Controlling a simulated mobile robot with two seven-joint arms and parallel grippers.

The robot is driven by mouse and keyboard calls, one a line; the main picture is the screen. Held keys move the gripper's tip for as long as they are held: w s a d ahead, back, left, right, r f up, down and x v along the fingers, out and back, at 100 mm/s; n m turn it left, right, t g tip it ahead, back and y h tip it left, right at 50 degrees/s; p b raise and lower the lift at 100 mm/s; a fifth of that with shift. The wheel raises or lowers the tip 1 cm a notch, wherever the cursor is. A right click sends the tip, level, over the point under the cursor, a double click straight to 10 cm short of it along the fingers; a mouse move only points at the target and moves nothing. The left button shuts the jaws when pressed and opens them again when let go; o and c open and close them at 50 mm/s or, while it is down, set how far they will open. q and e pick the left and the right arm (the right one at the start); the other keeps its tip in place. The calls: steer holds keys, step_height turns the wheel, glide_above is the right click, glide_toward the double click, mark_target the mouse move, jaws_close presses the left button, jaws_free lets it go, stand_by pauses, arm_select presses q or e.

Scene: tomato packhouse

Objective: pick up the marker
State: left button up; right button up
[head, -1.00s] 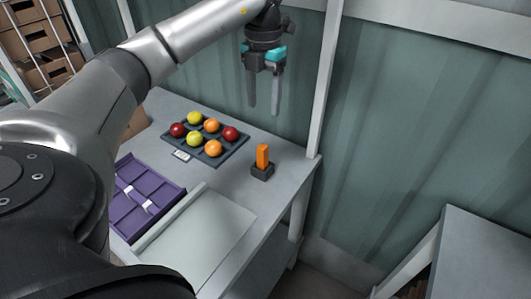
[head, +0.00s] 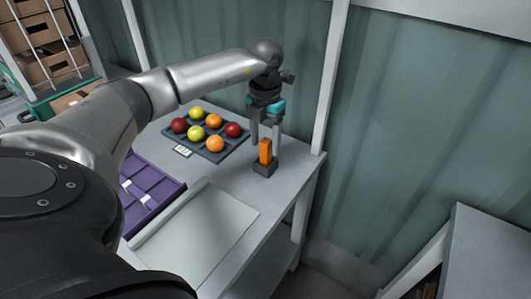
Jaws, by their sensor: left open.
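The marker (head: 265,151) is an orange upright block shape standing in a small dark holder (head: 264,169) near the right end of the grey table. My left gripper (head: 266,149) points down over it, open, with one finger to the left of the marker and one to the right. I cannot tell whether either finger touches it. My right gripper is not in view.
A dark tray (head: 222,155) of red, yellow and orange tomatoes lies left of the holder, with a small white label (head: 182,151) by it. A purple divided tray (head: 170,188) and a pale sheet (head: 205,228) lie nearer. A wall post (head: 334,80) stands close behind on the right.

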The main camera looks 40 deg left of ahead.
arm_select(q)
steer(key=shift+f, duration=0.2)
steer(key=shift+c, duration=0.2)
jaws_close()
